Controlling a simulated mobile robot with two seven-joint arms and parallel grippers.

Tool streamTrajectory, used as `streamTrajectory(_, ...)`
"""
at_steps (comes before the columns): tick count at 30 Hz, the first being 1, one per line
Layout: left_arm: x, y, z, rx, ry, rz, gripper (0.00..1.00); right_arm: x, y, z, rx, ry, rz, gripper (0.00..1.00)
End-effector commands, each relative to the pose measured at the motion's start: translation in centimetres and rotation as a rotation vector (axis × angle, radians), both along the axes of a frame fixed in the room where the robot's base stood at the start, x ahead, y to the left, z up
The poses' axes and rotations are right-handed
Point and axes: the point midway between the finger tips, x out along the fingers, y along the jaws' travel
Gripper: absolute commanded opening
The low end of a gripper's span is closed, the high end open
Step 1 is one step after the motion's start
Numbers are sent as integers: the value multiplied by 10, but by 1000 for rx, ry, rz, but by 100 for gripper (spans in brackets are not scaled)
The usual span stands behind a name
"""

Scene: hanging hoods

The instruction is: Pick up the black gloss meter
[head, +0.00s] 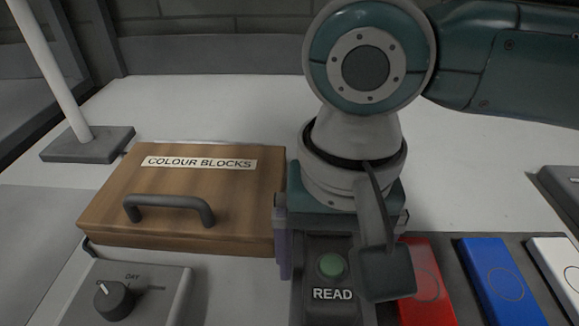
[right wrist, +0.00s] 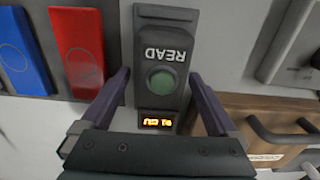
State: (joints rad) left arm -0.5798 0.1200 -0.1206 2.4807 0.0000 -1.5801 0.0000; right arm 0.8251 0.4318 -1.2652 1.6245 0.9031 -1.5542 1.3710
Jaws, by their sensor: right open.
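The black gloss meter (head: 318,253) lies in front of me in the head view, with a green button and a READ label. In the right wrist view the meter (right wrist: 166,22) also shows a small lit orange display, upside down. My right gripper (head: 338,245) is directly over the meter, pointing down. In the right wrist view its purple fingers (right wrist: 160,82) are open, one on each side of the meter. I see no clear contact with its sides. My left gripper is not in view.
A wooden COLOUR BLOCKS box (head: 130,190) with a dark handle stands left of the meter. A grey unit with a DAY dial (head: 165,290) is at front left. Red (head: 425,285), blue (head: 500,285) and white (head: 562,268) blocks lie to the right. The white surface behind is mostly clear.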

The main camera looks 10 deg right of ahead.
Motion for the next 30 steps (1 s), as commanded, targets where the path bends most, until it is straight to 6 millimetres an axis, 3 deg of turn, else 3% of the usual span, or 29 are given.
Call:
streamTrajectory(6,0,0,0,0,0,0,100,0,0,-1,0,0,1,95)
streamTrajectory(30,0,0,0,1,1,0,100,0,0,-1,-1,0,0,5)
